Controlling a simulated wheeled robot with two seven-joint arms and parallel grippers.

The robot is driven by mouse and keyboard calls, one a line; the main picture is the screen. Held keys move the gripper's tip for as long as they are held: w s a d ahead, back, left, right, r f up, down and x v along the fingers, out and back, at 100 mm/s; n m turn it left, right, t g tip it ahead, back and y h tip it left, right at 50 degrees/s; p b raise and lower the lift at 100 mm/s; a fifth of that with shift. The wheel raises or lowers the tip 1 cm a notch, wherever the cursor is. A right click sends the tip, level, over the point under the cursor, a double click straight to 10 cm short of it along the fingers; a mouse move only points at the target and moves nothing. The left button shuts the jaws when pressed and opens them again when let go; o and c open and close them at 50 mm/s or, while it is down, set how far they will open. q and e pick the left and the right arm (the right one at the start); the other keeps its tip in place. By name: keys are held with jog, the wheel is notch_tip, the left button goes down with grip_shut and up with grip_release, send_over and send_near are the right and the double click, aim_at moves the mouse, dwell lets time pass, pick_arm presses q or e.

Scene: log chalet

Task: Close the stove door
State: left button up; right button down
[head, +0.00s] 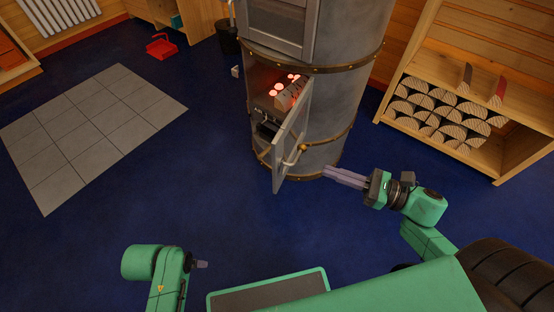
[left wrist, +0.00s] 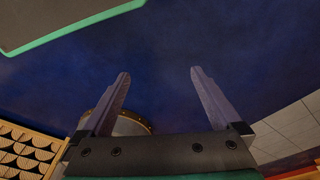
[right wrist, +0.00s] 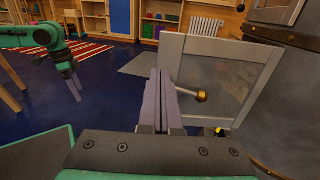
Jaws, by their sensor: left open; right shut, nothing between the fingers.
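The grey cylindrical stove (head: 345,85) stands at the upper middle of the head view. Its framed door (head: 290,138) is swung open toward me, leaving glowing coals (head: 275,92) and logs visible inside. A brass-knobbed handle (head: 302,147) sticks out from the door's right side. My right gripper (head: 326,173) is shut and empty, to the right of the door and a little below the handle. In the right wrist view, the knob (right wrist: 202,96) is just right of the fingers, with the door (right wrist: 240,75) behind. My left gripper (left wrist: 160,73) is open and empty, pointing at the floor.
A shelf of split logs (head: 445,112) stands at the right, with two tools on it. Grey floor tiles (head: 90,130) lie at the left. A black bucket (head: 228,38) and red dustpan (head: 161,47) are farther back. The blue floor before the stove is clear.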

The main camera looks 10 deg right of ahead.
aim_at(277, 152)
pick_arm(q)
notch_tip(277, 152, up, 3)
jog(key=shift+s+d+r+b, duration=0.1)
jog(key=shift+d+b, duration=0.05)
jog(key=shift+b, duration=0.4)
pick_arm(e)
jog(key=x, duration=1.1)
jog(key=shift+w+a, duration=0.25)
jog(key=shift+w, duration=0.05)
